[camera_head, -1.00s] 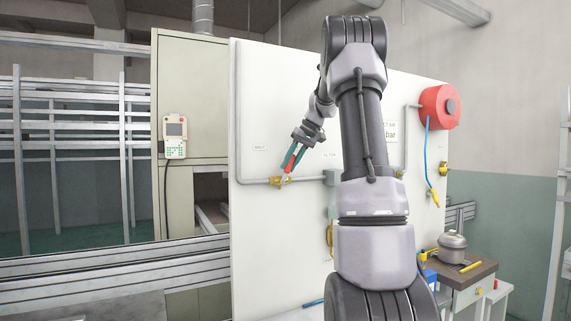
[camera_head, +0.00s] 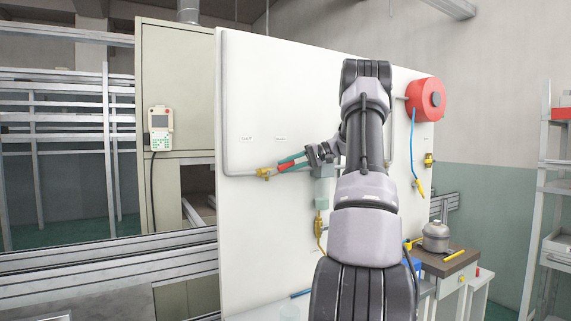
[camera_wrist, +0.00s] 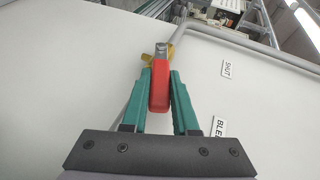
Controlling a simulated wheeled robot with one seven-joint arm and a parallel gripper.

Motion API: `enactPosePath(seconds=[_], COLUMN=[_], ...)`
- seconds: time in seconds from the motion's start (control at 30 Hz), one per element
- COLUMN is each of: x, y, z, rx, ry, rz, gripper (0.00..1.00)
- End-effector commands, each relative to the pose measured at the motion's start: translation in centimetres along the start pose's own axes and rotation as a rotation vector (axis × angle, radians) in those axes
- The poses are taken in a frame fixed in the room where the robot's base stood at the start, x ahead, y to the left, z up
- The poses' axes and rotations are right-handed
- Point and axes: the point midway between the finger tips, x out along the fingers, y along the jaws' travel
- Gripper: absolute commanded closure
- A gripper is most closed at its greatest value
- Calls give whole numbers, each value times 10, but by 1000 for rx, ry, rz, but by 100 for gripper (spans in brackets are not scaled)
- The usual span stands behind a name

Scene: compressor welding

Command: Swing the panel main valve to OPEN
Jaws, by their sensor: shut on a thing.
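The main valve has a brass body (camera_head: 263,173) on the grey pipe at the left of the white panel (camera_head: 262,100). Its red lever (camera_head: 287,166) points right from the body, nearly in line with the pipe. My gripper (camera_head: 291,162) has green fingers that are closed around the red lever. In the wrist view, the red lever (camera_wrist: 160,88) stands between the two green fingers of my gripper (camera_wrist: 159,85), and the brass body (camera_wrist: 150,56) shows beyond its metal end. My arm hides part of the panel to the right.
A "SHUT" label (camera_wrist: 227,69) and a partly hidden label (camera_wrist: 218,127) are on the panel beside the lever. A filter bowl (camera_head: 321,192) hangs close to the right of my gripper. A red hose reel (camera_head: 426,99) is at the panel's upper right.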

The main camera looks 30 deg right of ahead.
Motion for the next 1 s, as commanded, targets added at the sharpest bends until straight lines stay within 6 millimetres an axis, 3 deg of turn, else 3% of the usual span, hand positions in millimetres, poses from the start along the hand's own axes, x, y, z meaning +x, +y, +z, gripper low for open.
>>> enactPosePath(seconds=[0.73, 0.77, 0.8, 0.83, 1.0], x=[1, 1, 1, 1, 1], y=[7, 7, 7, 7, 6], z=[1, 1, 1, 1, 1], rx=[36, 36, 36, 35, 35], ry=[-3, -3, -3, -3, -2], rz=[-79, -78, -79, -79, -79], gripper=[100, 65, 50, 43, 43])
